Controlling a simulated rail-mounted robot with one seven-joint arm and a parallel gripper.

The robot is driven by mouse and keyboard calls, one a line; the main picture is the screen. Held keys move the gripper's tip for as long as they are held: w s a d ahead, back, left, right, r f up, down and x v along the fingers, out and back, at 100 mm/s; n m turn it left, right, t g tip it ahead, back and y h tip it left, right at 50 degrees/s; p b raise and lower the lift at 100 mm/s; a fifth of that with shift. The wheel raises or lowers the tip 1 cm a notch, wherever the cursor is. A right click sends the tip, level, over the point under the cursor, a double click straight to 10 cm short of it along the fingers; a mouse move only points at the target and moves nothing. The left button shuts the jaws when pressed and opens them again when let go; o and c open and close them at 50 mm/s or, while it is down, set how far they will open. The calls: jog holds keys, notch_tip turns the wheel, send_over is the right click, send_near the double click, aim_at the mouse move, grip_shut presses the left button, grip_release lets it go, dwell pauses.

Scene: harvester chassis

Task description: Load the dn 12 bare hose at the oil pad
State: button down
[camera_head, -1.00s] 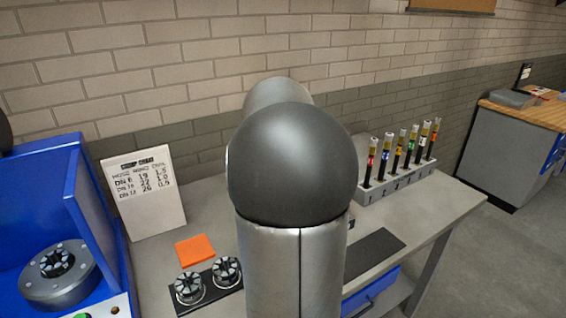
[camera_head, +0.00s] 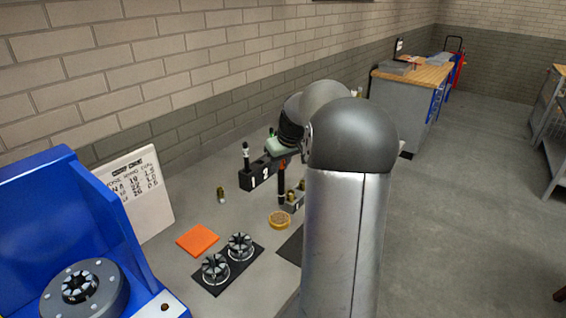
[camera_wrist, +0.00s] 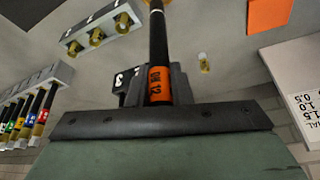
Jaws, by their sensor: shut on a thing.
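My gripper (camera_wrist: 157,85) is shut on a black hose (camera_wrist: 157,35) with an orange band marked DN 12. The hose (camera_head: 282,186) also shows in the head view, hanging roughly upright from my gripper (camera_head: 283,154). Its lower end is close to a round amber dish (camera_head: 280,220) on the table; I cannot tell whether they touch. This dish may be the oil pad. A flat orange square (camera_head: 197,240) lies farther left and also shows in the wrist view (camera_wrist: 268,14).
A black numbered block (camera_head: 257,175) holds an upright piece. A block with brass fittings (camera_head: 297,197) stands beside the hose. A loose fitting (camera_head: 221,195), two die sets (camera_head: 227,257), a sign (camera_head: 150,200) and a blue machine (camera_head: 70,200) are left. A hose rack (camera_wrist: 50,85) shows in the wrist view.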

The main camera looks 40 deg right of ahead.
aim_at(279, 183)
jog(key=shift+w+f+b, duration=0.2)
jog(key=shift+f+b, duration=0.8)
jog(key=shift+f, duration=0.55)
jog(key=shift+w+f+b, duration=0.2)
jog(key=shift+f+b, duration=0.75)
jog(key=shift+f, duration=0.6)
jog(key=shift+f+b, duration=0.55)
jog(key=shift+f, duration=0.05)
notch_tip(279, 183, up, 7)
jog(key=p, duration=0.4)
jog(key=shift+p, duration=0.3)
dwell(0.7)
